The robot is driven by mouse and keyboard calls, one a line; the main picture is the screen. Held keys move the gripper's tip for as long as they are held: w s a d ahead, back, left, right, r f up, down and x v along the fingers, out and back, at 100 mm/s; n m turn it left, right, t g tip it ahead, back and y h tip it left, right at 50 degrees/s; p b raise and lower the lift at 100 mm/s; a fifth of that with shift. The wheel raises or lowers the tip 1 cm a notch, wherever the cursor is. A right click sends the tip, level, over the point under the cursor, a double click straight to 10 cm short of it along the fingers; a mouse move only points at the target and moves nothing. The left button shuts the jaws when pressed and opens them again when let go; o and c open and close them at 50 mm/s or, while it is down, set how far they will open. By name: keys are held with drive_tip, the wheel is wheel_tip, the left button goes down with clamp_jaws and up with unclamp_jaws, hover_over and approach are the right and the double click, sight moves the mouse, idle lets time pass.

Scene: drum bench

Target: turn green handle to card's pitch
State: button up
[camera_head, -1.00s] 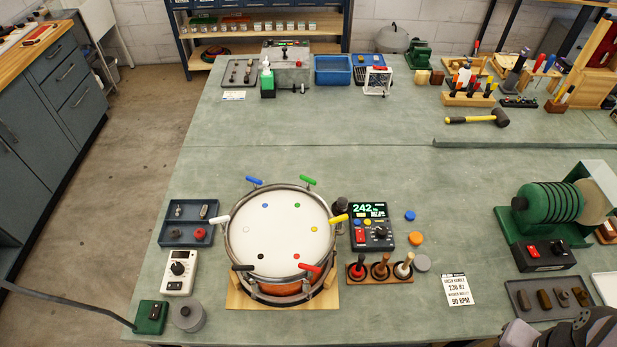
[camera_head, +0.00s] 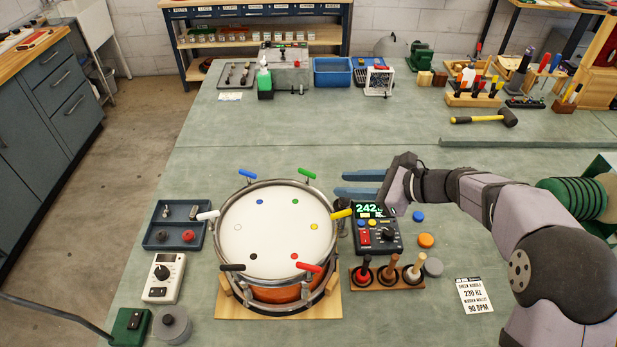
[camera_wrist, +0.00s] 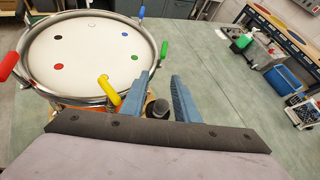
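The drum (camera_head: 275,235) sits on a wooden base with colored handles around its rim. The green handle (camera_head: 306,174) is at the drum's back right; in the wrist view the green handle (camera_wrist: 164,50) is ahead of my gripper. The card (camera_head: 474,295) lies at the front right and reads "green handle 230 Hz, wooden mallet 90 BPM". The pitch meter (camera_head: 376,235) right of the drum shows about 242, its display partly hidden by my arm. My gripper (camera_head: 338,183) is open and empty, right of the green handle and apart from it. Its two blue fingers (camera_wrist: 163,92) are spread in the wrist view.
The yellow handle (camera_head: 340,214) is close to my fingers, and the blue handle (camera_head: 248,174) is on the far side. A mallet rack (camera_head: 386,275) stands right of the drum. Orange (camera_head: 425,240) and blue knobs lie nearby.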

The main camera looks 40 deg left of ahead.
sight(311, 173)
drive_tip(key=shift+m+y, duration=0.6)
drive_tip(key=shift+m, duration=0.3)
drive_tip(key=a, duration=0.3)
drive_tip(key=s+a, duration=0.1)
drive_tip(key=a, duration=0.1)
drive_tip(key=shift+s+r, duration=0.1)
drive_tip(key=shift+r, duration=0.15)
drive_tip(key=shift+p+x, duration=1.7)
drive_tip(key=shift+x, duration=1.85)
drive_tip(key=shift+s, duration=0.1)
clamp_jaws()
